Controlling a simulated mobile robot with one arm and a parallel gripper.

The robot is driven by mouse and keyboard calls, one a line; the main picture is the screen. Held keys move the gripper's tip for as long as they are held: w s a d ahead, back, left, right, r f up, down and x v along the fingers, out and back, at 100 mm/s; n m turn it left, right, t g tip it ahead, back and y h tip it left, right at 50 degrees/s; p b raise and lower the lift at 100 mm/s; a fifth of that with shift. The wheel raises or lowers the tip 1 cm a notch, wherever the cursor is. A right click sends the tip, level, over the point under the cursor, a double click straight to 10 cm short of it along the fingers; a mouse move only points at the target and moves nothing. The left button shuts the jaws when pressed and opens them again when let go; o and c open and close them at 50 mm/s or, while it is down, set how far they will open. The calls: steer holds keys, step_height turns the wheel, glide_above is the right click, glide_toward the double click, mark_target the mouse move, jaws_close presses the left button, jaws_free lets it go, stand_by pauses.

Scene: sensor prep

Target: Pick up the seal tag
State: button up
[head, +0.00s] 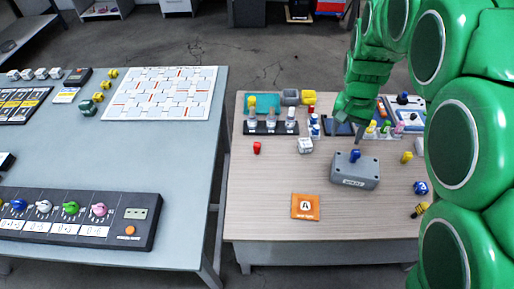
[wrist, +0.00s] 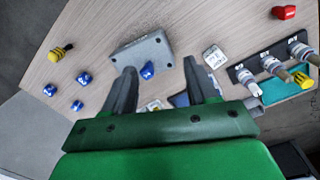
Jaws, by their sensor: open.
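No label that I can read clearly says seal tag. An orange square tag (head: 305,206) with a white circle and the letter A lies flat near the front of the wooden table in the head view; its small print is too small to read. It is outside the wrist view. My gripper (head: 359,132) hangs over the back part of that table, behind the grey box and well away from the orange tag. In the wrist view my gripper (wrist: 160,82) has its two dark fingers wide apart with nothing held between them.
A grey box (head: 343,176) with a blue knob stands in front of my gripper; it also shows in the wrist view (wrist: 128,52). A black rack (head: 270,129) of vials, a white cube (head: 305,146) and a red piece (head: 257,148) stand left. The table (head: 262,188) is bare at front left.

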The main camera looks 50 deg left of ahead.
steer(key=s+a+f+n, duration=0.15)
steer(key=a+f, duration=0.45)
steer(key=a, duration=0.6)
steer(key=n, duration=0.1)
glide_above(257, 144)
steer(key=shift+y, duration=0.4)
steer(key=f, duration=0.8)
steer(key=shift+s+d, duration=0.25)
steer(key=shift+s, duration=0.05)
steer(key=shift+s+a+f, duration=0.15)
steer(key=shift+f, duration=0.3)
steer(key=shift+w+a+f, duration=0.1)
steer(key=shift+w+f, duration=0.15)
steer(key=shift+f, duration=1.55)
steer(key=shift+w+f, duration=0.2)
steer(key=shift+f, duration=1.55)
steer(key=c, duration=1)
steer(key=shift+r, duration=0.2)
